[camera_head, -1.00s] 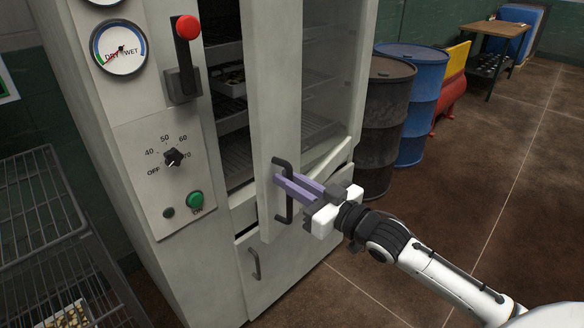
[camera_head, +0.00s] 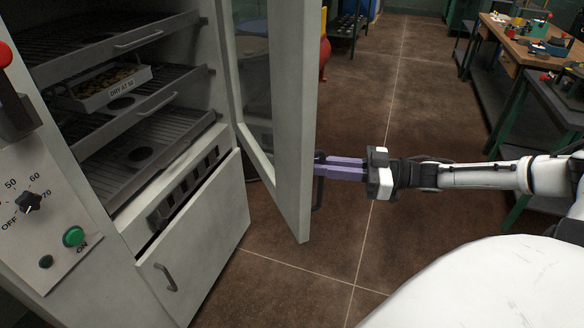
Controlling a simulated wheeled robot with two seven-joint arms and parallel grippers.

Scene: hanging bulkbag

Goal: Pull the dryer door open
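The dryer door (camera_head: 290,110) stands wide open, swung out to the right of the dryer cabinet, with its edge toward me. Its dark handle (camera_head: 319,188) is on the far side of the door and is partly hidden. My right gripper (camera_head: 322,164), with purple fingers, reaches in from the right and is at the handle. The fingers look closed around the handle, though the tips are partly hidden by the door edge. The dryer (camera_head: 200,215) shows its open interior with wire shelves. My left gripper is not in view.
Workbenches (camera_head: 530,50) stand at the back right. The floor (camera_head: 330,245) in front of the dryer is clear.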

